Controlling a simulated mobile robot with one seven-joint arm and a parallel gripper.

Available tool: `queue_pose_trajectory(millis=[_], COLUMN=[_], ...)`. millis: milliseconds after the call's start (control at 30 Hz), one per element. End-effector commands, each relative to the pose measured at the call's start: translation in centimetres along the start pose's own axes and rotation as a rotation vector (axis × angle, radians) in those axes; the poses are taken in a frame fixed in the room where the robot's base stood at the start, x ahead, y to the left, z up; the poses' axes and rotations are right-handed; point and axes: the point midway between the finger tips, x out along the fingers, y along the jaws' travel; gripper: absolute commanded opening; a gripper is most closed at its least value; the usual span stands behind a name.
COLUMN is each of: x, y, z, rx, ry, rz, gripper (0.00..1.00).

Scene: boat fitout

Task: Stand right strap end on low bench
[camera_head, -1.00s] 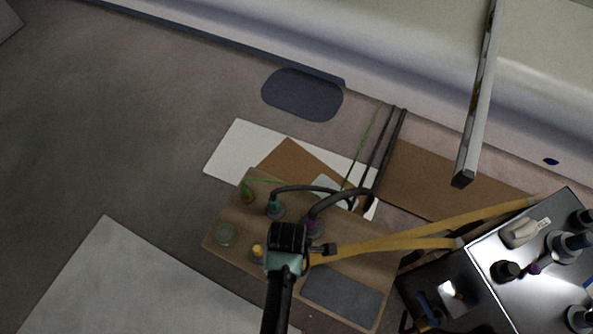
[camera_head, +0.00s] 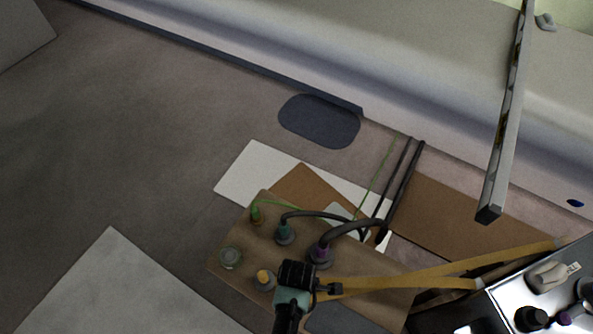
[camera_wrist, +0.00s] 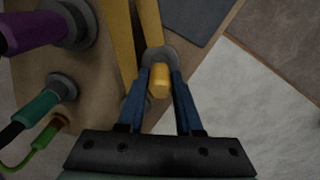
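My gripper (camera_wrist: 160,78) has two blue fingers close against both sides of a yellow strap end (camera_wrist: 159,83), over the wooden low bench (camera_wrist: 93,57). A grey collar (camera_wrist: 164,52) shows at the strap end's far side. The wrist view does not clearly show whether the collar touches the bench.
Purple (camera_head: 320,254), teal (camera_head: 284,232) and green (camera_head: 256,213) plugs stand on the bench, with cables rising from some. A yellow-topped plug (camera_head: 264,278) and a glassy round piece (camera_head: 231,257) stand left of my gripper. A metal box (camera_head: 500,313) holds several fittings.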

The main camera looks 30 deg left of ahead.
Motion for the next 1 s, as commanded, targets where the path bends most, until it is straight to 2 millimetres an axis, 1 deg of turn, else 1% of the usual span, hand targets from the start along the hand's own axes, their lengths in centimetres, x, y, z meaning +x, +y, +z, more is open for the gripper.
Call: queue_pose_trajectory(millis=[33,100,133,367,467,567,667,800,1000], x=[0.0,0.0,0.0,-0.1,-0.5,-1.8,-3.8,-7.1,-10.6], y=[0.0,0.0,0.0,0.0,0.0,0.0,0.0,0.0,0.0], z=[0.0,0.0,0.0,0.0,0.0,0.0,0.0,0.0,0.0], rx=[0.000,0.000,0.000,0.000,0.000,0.000,0.000,0.000,0.000], ry=[0.000,0.000,0.000,0.000,0.000,0.000,0.000,0.000,0.000], rz=[0.000,0.000,0.000,0.000,0.000,0.001,0.001,0.002,0.001], gripper=[0.45,0.58,0.59,0.59,0.59,0.59,0.59,0.59,0.59])
